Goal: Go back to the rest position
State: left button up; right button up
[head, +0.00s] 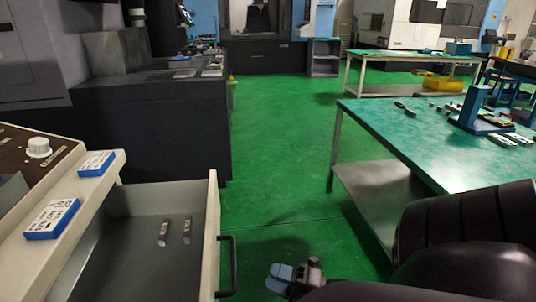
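My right arm comes in from the lower right, and its gripper (280,277) shows low in the middle of the head view, over the green floor. It is apart from the drawer and the table. Its blue-grey fingertip part is small and partly cut off by the frame, so I cannot tell whether it is open or shut. I see nothing clearly held in it. My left gripper is not in view.
An open drawer (216,200) at lower left holds two small metal pieces (163,233); its black handle (233,266) sticks out towards my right gripper. Two blue-and-white boxes (54,219) lie on the ledge. A green-topped table (400,135) stands right. The green floor (275,150) between is clear.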

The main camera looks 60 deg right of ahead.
dwell(0.6)
notch_tip(320, 180, down, 4)
jog(key=w+d+m+g+h+p, duration=0.2)
jog(key=m+g+h, duration=0.2)
jog(key=m+h, duration=0.75)
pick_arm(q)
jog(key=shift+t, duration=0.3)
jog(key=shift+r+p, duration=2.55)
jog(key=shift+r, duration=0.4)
pick_arm(e)
jog(key=s+a+m+g+y, duration=0.2)
jog(key=s+a+m+y, duration=0.1)
jog(key=a, duration=0.4)
jog(key=s+a+m+g+y, duration=0.2)
jog(key=s+a+m+y, duration=0.1)
jog(key=a, duration=0.4)
jog(key=shift+s+a+f+m, duration=0.2)
jog(key=shift+s+a+m, duration=0.15)
jog(key=shift+m, duration=0.5)
